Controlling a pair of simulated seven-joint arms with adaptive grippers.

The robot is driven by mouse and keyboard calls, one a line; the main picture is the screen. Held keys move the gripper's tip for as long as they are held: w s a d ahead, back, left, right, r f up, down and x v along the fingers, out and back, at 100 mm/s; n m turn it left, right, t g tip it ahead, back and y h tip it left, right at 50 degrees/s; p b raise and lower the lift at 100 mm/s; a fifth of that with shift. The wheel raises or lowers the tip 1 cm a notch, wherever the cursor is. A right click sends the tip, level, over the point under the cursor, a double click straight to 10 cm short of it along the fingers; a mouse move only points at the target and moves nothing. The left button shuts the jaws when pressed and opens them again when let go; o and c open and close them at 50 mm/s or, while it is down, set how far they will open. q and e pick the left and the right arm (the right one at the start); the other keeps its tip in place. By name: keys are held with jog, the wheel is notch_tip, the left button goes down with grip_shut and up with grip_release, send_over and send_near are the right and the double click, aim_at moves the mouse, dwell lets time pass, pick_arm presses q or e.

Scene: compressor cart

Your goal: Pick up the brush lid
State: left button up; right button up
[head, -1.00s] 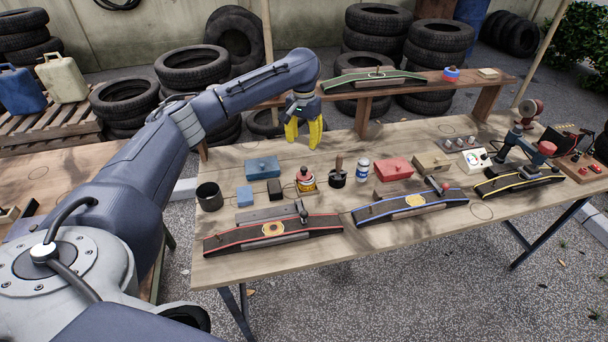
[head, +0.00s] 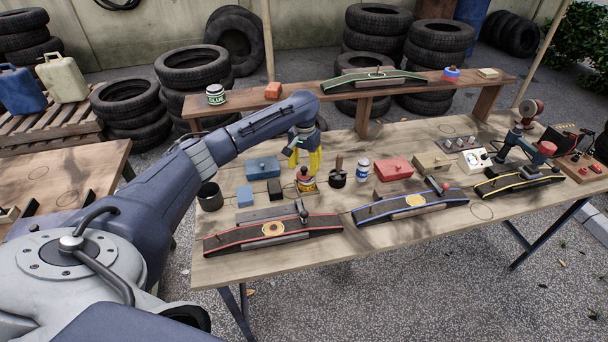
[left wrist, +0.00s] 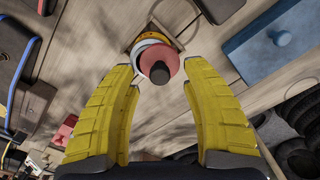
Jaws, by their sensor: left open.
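The brush lid (head: 305,171) is a red cap with a dark knob on top, seated on a small can with a yellow and red label (head: 307,184) on the table. In the left wrist view the brush lid (left wrist: 158,65) shows from above, with its dark knob toward me. My left gripper (head: 304,161) has yellow fingers pointing down, just above and behind the can. It is open and empty; in the left wrist view the lid lies just beyond and between the fingertips (left wrist: 158,78). My right gripper is not in view.
A blue box (head: 263,167) and a dark block (head: 274,188) stand left of the can. A dark holder (head: 338,178) and a white-blue bottle (head: 363,170) stand to its right. A red-edged ramp (head: 272,233) lies in front. A glue jar (head: 215,94) stands on the back shelf.

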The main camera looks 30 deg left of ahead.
pick_arm(q)
jog(key=shift+f, duration=1.05)
jog(key=shift+c, duration=0.5)
grip_shut()
